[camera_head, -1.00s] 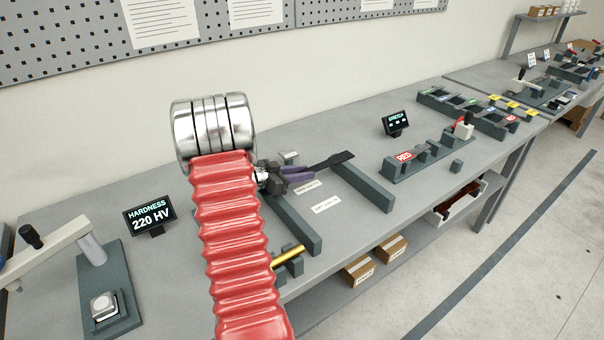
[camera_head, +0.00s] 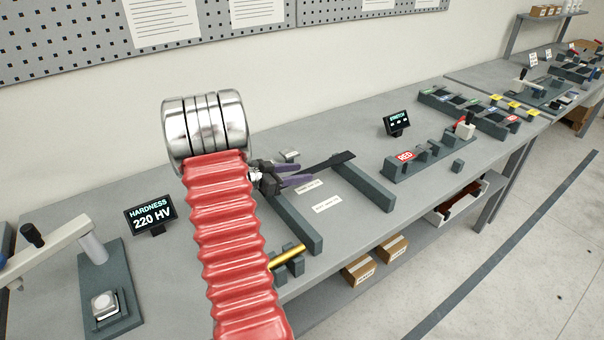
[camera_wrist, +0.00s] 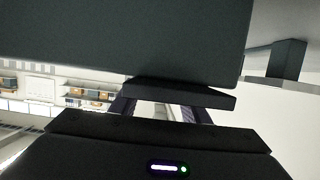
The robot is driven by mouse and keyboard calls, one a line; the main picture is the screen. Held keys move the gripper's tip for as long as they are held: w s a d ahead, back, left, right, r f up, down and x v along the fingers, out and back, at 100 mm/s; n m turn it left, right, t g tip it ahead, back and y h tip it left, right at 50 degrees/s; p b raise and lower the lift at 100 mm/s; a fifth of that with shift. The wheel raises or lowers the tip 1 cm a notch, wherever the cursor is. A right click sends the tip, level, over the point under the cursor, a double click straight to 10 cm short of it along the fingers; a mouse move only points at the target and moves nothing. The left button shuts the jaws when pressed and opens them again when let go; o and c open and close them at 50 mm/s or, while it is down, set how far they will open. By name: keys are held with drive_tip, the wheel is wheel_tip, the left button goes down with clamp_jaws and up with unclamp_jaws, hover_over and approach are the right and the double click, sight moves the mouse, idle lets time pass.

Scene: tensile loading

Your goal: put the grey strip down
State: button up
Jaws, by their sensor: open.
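The dark grey strip (camera_head: 331,162) lies with its wide far end on the right rail (camera_head: 366,187) and its near end by the left rail (camera_head: 300,222). Whether the near end touches the left rail is hidden by my gripper. My gripper (camera_head: 310,182) has purple fingers, spread apart, just left of the strip's near end. In the wrist view, my fingers (camera_wrist: 161,112) stand apart below a dark flat piece (camera_wrist: 180,92), which looks like the strip's end.
A gold bar (camera_head: 287,255) rests on small blocks at the bench's front edge. White labels (camera_head: 326,204) lie between the rails. The hardness tester (camera_head: 100,270) stands at left. A fixture with a red label (camera_head: 405,156) and a small display (camera_head: 396,123) stand to the right.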

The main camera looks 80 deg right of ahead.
drive_tip(key=v, duration=0.9)
drive_tip(key=shift+w+a+r, duration=0.1)
drive_tip(key=shift+w+a, duration=0.1)
idle(0.4)
